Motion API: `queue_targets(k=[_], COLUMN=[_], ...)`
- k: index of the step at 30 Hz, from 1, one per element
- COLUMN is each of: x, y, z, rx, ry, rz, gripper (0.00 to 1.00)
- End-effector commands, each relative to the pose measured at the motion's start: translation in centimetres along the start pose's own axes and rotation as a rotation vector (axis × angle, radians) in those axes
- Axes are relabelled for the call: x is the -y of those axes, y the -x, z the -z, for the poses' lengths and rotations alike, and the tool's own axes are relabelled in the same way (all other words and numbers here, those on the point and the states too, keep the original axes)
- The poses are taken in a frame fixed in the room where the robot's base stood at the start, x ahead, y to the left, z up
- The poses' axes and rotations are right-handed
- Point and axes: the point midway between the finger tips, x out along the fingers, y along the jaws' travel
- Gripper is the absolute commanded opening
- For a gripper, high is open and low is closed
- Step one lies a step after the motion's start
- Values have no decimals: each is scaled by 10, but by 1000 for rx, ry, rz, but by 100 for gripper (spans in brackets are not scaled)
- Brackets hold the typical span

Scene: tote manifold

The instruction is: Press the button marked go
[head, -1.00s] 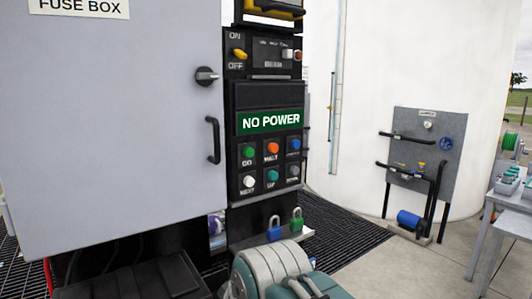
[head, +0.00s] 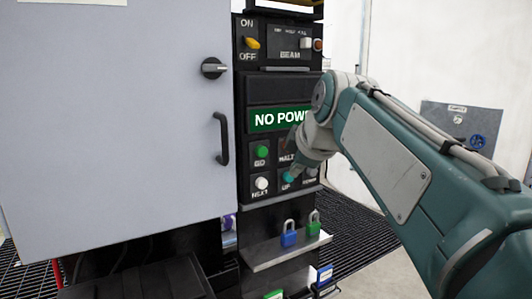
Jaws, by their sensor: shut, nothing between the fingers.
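The green button marked GO (head: 262,152) is at the upper left of the button block on the black control panel (head: 262,212). It is in plain view. My gripper (head: 293,143) is at the end of my teal arm, in front of the panel, to the right of the GO button. It looks shut and empty, and its fingers are dark against the panel and hard to make out. It covers the button above the HALT label. I cannot tell whether it touches the panel.
A white NEXT button (head: 262,183) sits below GO, with a teal UP button (head: 288,177) beside it. A sign (head: 276,119) reading "NO POWER" is above. The grey fuse box door (head: 115,120) with its black handle (head: 221,138) stands left. Padlocks (head: 289,234) sit on a shelf below.

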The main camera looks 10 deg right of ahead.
Motion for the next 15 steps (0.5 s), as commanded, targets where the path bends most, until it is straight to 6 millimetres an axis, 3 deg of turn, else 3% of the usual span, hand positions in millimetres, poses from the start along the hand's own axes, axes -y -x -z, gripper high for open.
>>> queue_targets(k=[8,15], x=[-2,-15], y=[-3,-22], z=[2,14], rx=[-1,-1], ry=[-1,-1], rz=[1,2], gripper=[0,0])
